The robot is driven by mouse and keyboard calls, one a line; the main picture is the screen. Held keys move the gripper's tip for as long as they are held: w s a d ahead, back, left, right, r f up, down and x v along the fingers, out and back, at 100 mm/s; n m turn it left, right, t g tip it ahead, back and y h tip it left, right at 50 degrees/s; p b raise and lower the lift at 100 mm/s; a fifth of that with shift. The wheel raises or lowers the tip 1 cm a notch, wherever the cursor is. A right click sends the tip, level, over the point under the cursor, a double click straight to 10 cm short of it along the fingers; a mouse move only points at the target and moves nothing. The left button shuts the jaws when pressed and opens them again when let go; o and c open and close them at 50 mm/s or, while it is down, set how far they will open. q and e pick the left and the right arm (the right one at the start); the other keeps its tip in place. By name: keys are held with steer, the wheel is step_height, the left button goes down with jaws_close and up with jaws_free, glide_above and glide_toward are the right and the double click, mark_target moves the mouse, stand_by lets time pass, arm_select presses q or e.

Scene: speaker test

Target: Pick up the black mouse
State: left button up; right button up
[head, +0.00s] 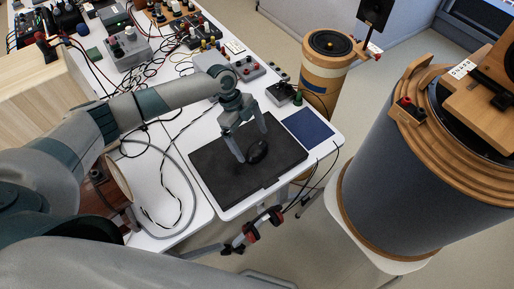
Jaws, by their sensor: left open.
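The black mouse (257,152) is a small dark rounded shape on the black mat (221,180) near the table's right end. My left gripper (249,157) comes down from above with its fingers pointing at the mat. It is open, with one finger at the left of the mouse and the other at or behind it. The dark mouse on the dark mat makes contact hard to tell. My right gripper does not show.
A dark blue pad (308,130) lies right of the mat. Grey boxes, cables and instruments crowd the white table (163,207) behind. A wooden cylinder (326,72) stands beyond the table, and a large grey drum (405,165) stands at right.

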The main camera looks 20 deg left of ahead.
mark_target(257, 150)
arm_select(q)
steer(key=shift+p+x, duration=0.4)
steer(key=shift+x, duration=1.05)
steer(key=shift+r, duration=0.1)
steer(key=c, duration=1.1)
